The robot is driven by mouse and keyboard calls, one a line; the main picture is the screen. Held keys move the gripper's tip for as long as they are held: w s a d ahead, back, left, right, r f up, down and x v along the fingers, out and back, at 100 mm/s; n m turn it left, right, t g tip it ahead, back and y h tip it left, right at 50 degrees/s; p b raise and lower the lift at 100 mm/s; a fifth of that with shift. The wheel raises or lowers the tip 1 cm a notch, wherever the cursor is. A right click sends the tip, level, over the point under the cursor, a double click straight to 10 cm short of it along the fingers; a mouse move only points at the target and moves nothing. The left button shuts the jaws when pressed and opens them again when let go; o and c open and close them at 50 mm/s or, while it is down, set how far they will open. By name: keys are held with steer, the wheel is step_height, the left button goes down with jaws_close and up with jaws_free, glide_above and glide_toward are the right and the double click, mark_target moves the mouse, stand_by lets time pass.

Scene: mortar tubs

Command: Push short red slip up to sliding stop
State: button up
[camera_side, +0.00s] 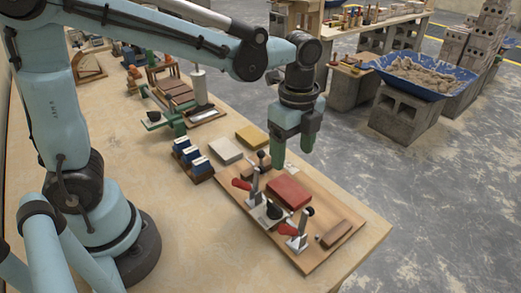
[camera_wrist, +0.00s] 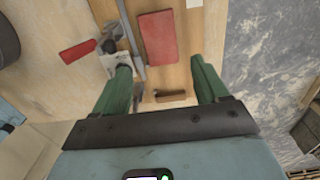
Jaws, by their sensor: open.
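The short red slip (camera_side: 289,192) lies flat on a wooden board near the table's right edge; it also shows in the wrist view (camera_wrist: 158,38), beside a grey metal strip (camera_wrist: 133,40). A brown wooden block (camera_side: 338,233) sits at the board's near end, apart from the slip; it shows in the wrist view (camera_wrist: 170,97). It may be the sliding stop, but I cannot tell for sure.
Toggle clamps with red handles (camera_side: 287,229) (camera_side: 241,184) stand along the board's left side. Open floor is to the right.

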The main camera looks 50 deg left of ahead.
mark_target(276, 178)
step_height(276, 178, down, 10)
steer(key=shift+f, duration=0.15)
stand_by(0.3)
steer(key=shift+c, duration=0.4)
steer(key=c, duration=0.9)
steer(key=shift+o, duration=0.2)
steer(key=shift+a, duration=2.2)
steer(key=o, duration=1.3)
steer(key=shift+c, duration=0.2)
step_height(276, 178, up, 12)
